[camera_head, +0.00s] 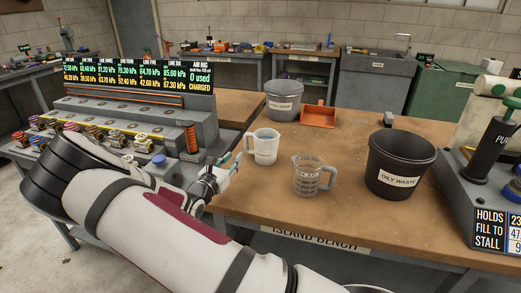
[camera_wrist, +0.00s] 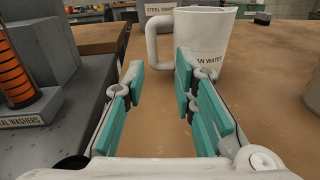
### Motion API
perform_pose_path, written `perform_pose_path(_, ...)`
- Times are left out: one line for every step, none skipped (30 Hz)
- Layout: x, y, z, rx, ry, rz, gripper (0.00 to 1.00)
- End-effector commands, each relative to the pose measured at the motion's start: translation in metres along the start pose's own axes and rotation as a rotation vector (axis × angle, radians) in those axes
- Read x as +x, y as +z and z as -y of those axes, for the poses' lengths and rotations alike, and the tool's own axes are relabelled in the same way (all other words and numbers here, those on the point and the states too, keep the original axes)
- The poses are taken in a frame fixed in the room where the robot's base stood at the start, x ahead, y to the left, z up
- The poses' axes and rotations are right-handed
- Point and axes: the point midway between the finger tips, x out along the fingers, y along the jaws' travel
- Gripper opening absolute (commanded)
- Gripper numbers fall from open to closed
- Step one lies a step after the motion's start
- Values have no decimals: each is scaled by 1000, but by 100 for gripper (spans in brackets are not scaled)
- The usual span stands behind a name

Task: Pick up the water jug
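The water jug is a white jug (camera_head: 266,148) standing upright on the brown bench. In the wrist view the jug (camera_wrist: 207,35) shows a partly hidden label ending in "AN WATER", and its handle points left. My gripper (camera_wrist: 160,76) has teal finger pads spread apart with nothing held between them. The handle lies ahead, in line with the gap; I cannot tell whether it is between the tips. In the head view my gripper (camera_head: 231,166) is just left of the jug, low over the bench edge.
A grey see-through jug (camera_head: 305,178) stands right of the white jug. A black oily waste bucket (camera_head: 400,167), a grey bucket (camera_head: 284,103) and an orange dustpan (camera_head: 318,117) are also on the bench. A grey parts rack (camera_head: 150,110) stands left.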

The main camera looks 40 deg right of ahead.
Motion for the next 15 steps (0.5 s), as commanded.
perform_pose_path(0, -4, -4, -23, 19, 7, 25)
perform_pose_path(0, -6, -6, -31, 27, 10, 25)
perform_pose_path(1, -7, -8, -39, 33, 12, 25)
perform_pose_path(3, -8, -8, -42, 36, 14, 25)
perform_pose_path(6, -8, -9, -44, 37, 14, 25)
perform_pose_path(10, -7, -9, -44, 37, 15, 25)
perform_pose_path(15, -7, -9, -44, 37, 15, 25)
perform_pose_path(20, -7, -9, -43, 36, 16, 25)
perform_pose_path(28, -7, -9, -43, 35, 16, 25)
perform_pose_path(34, -7, -9, -43, 35, 15, 25)
perform_pose_path(39, -7, -10, -43, 35, 14, 25)
perform_pose_path(48, -7, -10, -43, 34, 15, 25)
perform_pose_path(53, -7, -10, -42, 34, 15, 25)
perform_pose_path(58, -7, -10, -42, 34, 15, 25)
perform_pose_path(65, -7, -10, -42, 35, 14, 25)
